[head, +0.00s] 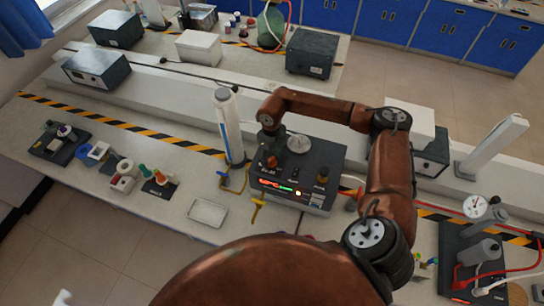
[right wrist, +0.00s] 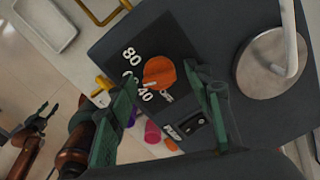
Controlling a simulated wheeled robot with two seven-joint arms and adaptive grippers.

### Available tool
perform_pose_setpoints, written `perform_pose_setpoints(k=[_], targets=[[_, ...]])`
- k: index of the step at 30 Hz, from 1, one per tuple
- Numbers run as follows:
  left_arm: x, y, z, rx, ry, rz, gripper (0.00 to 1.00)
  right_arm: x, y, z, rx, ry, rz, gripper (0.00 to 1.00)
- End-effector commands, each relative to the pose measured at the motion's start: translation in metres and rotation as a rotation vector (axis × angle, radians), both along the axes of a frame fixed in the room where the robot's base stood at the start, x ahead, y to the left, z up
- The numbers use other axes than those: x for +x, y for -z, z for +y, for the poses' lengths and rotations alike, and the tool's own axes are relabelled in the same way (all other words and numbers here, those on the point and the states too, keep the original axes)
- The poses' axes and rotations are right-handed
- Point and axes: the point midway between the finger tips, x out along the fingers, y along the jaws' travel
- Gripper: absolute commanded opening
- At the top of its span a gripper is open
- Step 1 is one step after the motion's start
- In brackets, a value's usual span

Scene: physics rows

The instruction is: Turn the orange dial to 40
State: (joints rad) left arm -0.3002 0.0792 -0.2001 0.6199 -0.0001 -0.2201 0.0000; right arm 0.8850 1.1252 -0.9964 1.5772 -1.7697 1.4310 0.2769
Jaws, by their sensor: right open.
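The orange dial (right wrist: 159,72) shows in the right wrist view on the dark top of a device (right wrist: 120,38), beside white numbers that include 80 and 40. A pale mark shows at the dial's lower edge; I cannot read its exact setting. My right gripper (right wrist: 159,73) is open, its green fingers on either side of the dial; contact is unclear. In the head view, my right gripper (head: 267,146) points down over the device's left part (head: 327,160) and largely hides the dial. A dark claw, seemingly my left gripper (right wrist: 35,122), shows far off in the right wrist view.
A round metal plate with a pale post (right wrist: 270,62) stands on the device, close to my right finger. A white cylinder (head: 229,125) stands left of the device. A white tray (head: 207,212) and a yellow valve (head: 257,208) lie in front.

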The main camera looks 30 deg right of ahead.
Motion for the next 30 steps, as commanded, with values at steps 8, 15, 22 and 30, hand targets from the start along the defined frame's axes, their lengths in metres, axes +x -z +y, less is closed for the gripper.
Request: perform_pose_setpoints(k=[8, 15, 22, 30], targets=[[0.0005, 0.0000, -0.0002, 0.000, 0.000, -0.001, 0.40, -0.0001, 0.0015, 0.0002, 0.000, 0.000, 0.000, 0.45], [0.0006, -0.0001, -0.0002, 0.000, 0.000, -0.001, 0.40, 0.0000, 0.0012, 0.0003, 0.001, 0.000, 0.000, 0.29], [0.0008, -0.0002, -0.0001, 0.000, 0.000, -0.001, 0.40, 0.0002, 0.0010, 0.0002, 0.000, 0.000, 0.000, 0.13], [0.0010, 0.0009, -0.0003, 0.000, 0.000, -0.001, 0.40, 0.0003, 0.0011, -0.0017, -0.001, -0.004, -0.001, 0.04]])
